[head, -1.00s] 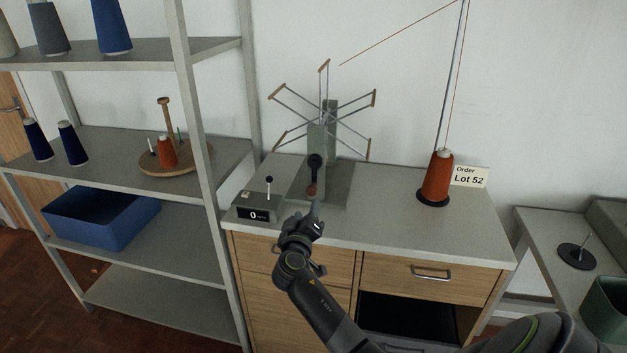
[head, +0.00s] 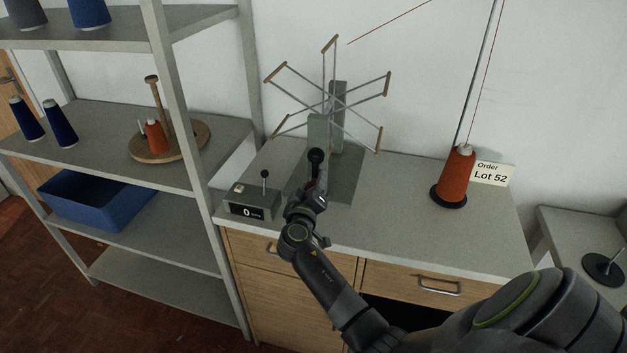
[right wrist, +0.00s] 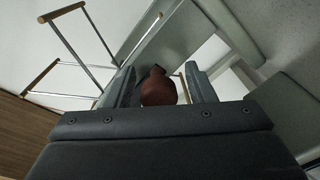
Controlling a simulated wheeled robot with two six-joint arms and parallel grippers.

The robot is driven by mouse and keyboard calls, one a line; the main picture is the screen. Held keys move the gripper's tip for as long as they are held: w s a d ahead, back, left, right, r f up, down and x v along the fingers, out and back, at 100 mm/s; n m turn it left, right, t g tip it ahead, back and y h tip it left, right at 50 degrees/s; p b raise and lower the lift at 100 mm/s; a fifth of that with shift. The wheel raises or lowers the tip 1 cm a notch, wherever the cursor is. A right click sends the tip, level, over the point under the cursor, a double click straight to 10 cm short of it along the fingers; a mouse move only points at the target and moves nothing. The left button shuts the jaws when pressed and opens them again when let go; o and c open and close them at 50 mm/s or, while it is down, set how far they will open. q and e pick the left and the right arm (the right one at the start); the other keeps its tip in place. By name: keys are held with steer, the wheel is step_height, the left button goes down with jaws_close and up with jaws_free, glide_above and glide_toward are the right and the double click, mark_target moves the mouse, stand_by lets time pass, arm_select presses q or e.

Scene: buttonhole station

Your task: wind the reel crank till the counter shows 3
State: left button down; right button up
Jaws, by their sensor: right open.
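The reel (head: 328,96), with spokes and wooden end bars, stands on a grey post on the cabinet top. Its crank shows a black hub (head: 316,156) on the post's front; the arm below is mostly hidden by my right gripper (head: 313,188). In the right wrist view the red-brown crank knob (right wrist: 158,88) sits between the two fingers, with gaps at its sides; the fingers are open. The counter box (head: 247,211), left of the crank, reads 0. My left gripper is not in view.
A small lever with a black ball (head: 264,174) stands on the counter box, close left of my gripper. An orange yarn cone (head: 457,177) and a Lot 52 card (head: 492,174) are to the right. Shelves (head: 110,150) stand at left. The cabinet top between crank and cone is clear.

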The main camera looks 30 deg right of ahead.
steer(key=shift+a, duration=0.1)
steer(key=shift+c, duration=1.1)
steer(key=shift+s+r, duration=0.1)
steer(key=shift+s, duration=0.05)
jaws_close()
